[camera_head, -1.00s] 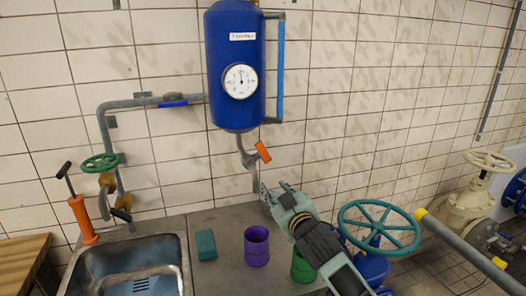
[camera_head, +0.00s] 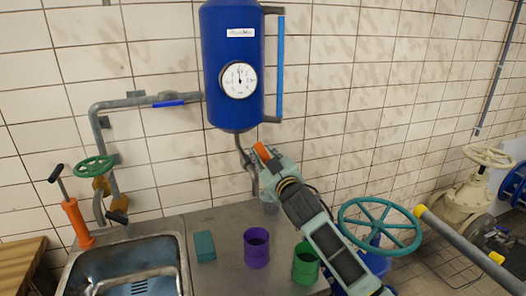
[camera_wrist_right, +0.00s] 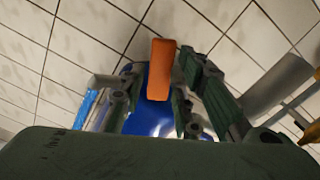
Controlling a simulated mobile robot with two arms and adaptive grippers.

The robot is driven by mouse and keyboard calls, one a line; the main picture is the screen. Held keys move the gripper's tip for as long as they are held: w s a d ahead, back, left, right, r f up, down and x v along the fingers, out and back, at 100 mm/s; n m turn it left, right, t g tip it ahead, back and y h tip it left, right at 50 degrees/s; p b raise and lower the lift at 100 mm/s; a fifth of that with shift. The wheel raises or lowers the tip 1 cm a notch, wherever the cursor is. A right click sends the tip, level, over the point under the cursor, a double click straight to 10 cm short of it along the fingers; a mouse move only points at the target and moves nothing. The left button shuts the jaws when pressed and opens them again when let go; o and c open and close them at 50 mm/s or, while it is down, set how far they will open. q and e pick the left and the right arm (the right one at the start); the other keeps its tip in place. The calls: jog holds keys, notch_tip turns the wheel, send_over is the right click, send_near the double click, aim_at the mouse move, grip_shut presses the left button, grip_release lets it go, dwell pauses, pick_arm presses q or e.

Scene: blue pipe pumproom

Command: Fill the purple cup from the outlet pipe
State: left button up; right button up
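The purple cup (camera_head: 256,248) stands upright on the counter, open at the top. The outlet pipe (camera_head: 254,184) hangs below the blue tank (camera_head: 234,112), up and slightly left of the cup. Its orange valve handle (camera_head: 261,150) is partly hidden by my right gripper (camera_head: 267,163). In the right wrist view, the orange handle (camera_wrist_right: 160,68) shows between the spread fingers of my right gripper (camera_wrist_right: 157,88), with gaps on both sides. Whether a finger touches it is unclear. No water shows at the outlet. My left gripper is out of view.
A green cup (camera_head: 306,264) stands right of the purple cup, by my right arm. A teal block (camera_head: 204,246) lies to its left, beside the sink (camera_head: 180,262). A teal handwheel (camera_head: 380,226) stands right of my arm.

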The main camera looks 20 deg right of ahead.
jog(key=shift+w, duration=1.2)
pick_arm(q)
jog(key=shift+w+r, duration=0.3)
pick_arm(e)
jog(key=shift+f, duration=0.1)
jog(key=shift+c, duration=0.2)
